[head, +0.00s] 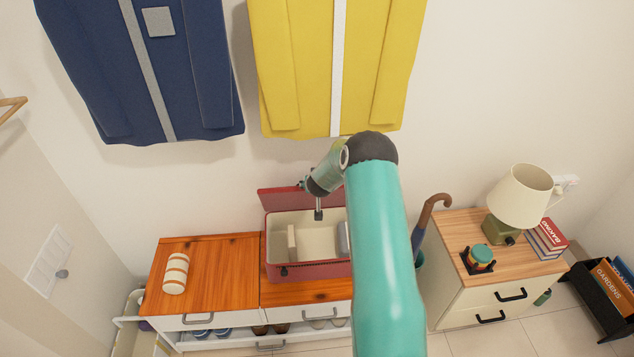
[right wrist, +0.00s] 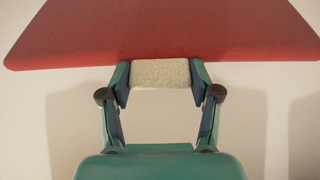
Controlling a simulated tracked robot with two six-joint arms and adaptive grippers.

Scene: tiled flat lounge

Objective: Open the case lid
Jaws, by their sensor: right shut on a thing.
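The red case (head: 310,271) stands on the low wooden-topped cabinet, with its cream inside showing from above. Its red lid (head: 280,199) is raised at the back, on the wall side. The lid also fills the top of the right wrist view (right wrist: 165,35). There my right gripper (right wrist: 160,80) is shut on a pale, rough tab (right wrist: 160,70) at the lid's edge, with a finger on each side. In the head view my right arm hides part of the lid and the case's right side. My left gripper is not in view.
A cream striped roll (head: 176,274) lies on the cabinet top (head: 222,262) left of the case. A side cabinet (head: 450,255) with a lamp (head: 522,192) and books (head: 545,238) stands right. Blue (head: 150,70) and yellow (head: 300,65) jackets hang above the case.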

